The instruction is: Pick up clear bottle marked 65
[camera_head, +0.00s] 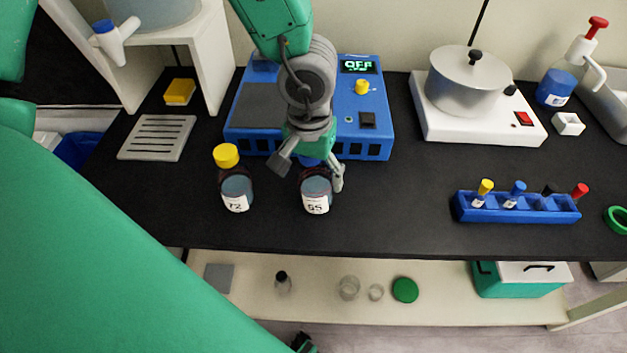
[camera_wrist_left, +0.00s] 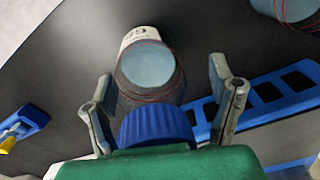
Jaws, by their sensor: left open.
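A clear bottle with a blue cap and bluish contents (camera_head: 316,187) stands upright on the black bench. Its white label looks like 65 or 55, hard to read exactly. My left gripper (camera_head: 310,170) is above it, pointing down, open, with one finger on each side near the cap. In the left wrist view the bottle (camera_wrist_left: 148,75) and its blue cap (camera_wrist_left: 155,127) lie between the two open fingers (camera_wrist_left: 165,105). I cannot tell whether the fingers touch it. My right gripper is not in view.
A yellow-capped bottle marked 72 (camera_head: 236,187) stands close on the left. A blue device with an OFF display (camera_head: 247,140) is just behind. A blue tube rack (camera_head: 520,211) and a hot plate with a pot (camera_head: 470,128) are at right. The bench front is clear.

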